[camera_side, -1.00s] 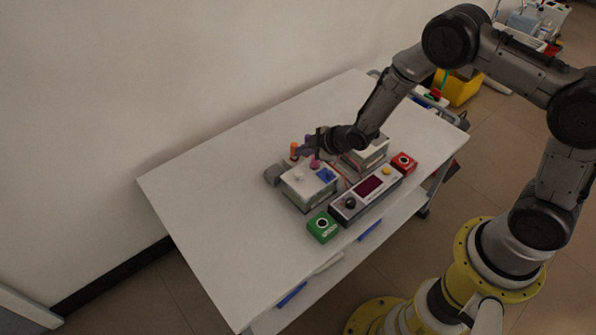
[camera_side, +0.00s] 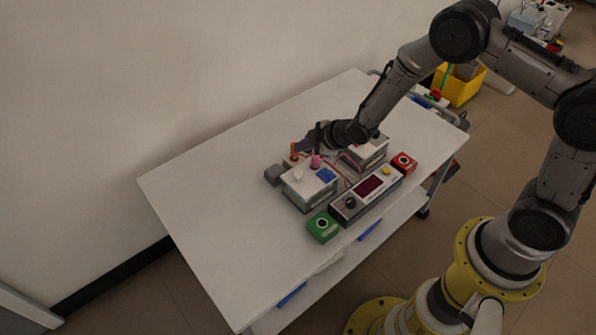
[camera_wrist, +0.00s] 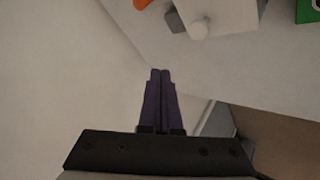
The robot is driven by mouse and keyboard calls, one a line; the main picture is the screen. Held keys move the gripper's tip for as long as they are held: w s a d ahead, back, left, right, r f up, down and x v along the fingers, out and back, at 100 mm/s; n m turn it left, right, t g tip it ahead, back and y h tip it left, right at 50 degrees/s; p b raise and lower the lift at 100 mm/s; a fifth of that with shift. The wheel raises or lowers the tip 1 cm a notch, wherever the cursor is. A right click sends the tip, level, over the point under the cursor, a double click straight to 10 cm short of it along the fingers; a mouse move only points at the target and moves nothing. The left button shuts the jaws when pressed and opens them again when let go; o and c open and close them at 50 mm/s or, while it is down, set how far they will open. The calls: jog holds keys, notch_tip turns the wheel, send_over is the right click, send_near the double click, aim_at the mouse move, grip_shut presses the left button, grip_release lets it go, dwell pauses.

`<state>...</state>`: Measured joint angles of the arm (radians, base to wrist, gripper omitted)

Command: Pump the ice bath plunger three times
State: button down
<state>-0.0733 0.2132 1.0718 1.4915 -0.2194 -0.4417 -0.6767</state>
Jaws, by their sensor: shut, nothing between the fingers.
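An orange knob-like part (camera_side: 294,157) stands at the back of the white instrument box (camera_side: 300,196) in the side view. A pink knob (camera_side: 315,161) and a white knob (camera_side: 298,175) are on top of that box. I cannot tell for sure which one is the ice bath plunger. My gripper (camera_side: 296,149) is shut and empty, its fingertips close above the orange part and partly covering it. I cannot tell whether they touch. In the wrist view my gripper (camera_wrist: 160,72) has its dark fingers together. The orange part (camera_wrist: 141,3) and white knob (camera_wrist: 198,28) show beyond it.
A grey block (camera_side: 273,175) sits left of the box. A control panel (camera_side: 366,193) with a dark display lies in front, between a green button box (camera_side: 323,227) and a red one (camera_side: 403,163). A second box (camera_side: 370,152) stands under my wrist. The table's left half (camera_side: 220,200) is clear.

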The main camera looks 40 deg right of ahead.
aim_at(299, 172)
notch_tip(299, 172, up, 2)
jog(key=shift+r, duration=0.1)
jog(key=shift+f, duration=4.45)
jog(key=shift+f, duration=0.1)
jog(key=shift+f, duration=0.3)
jog(key=shift+s+f, duration=0.1)
jog(key=shift+f, duration=1.15)
jog(key=shift+r, duration=1.65)
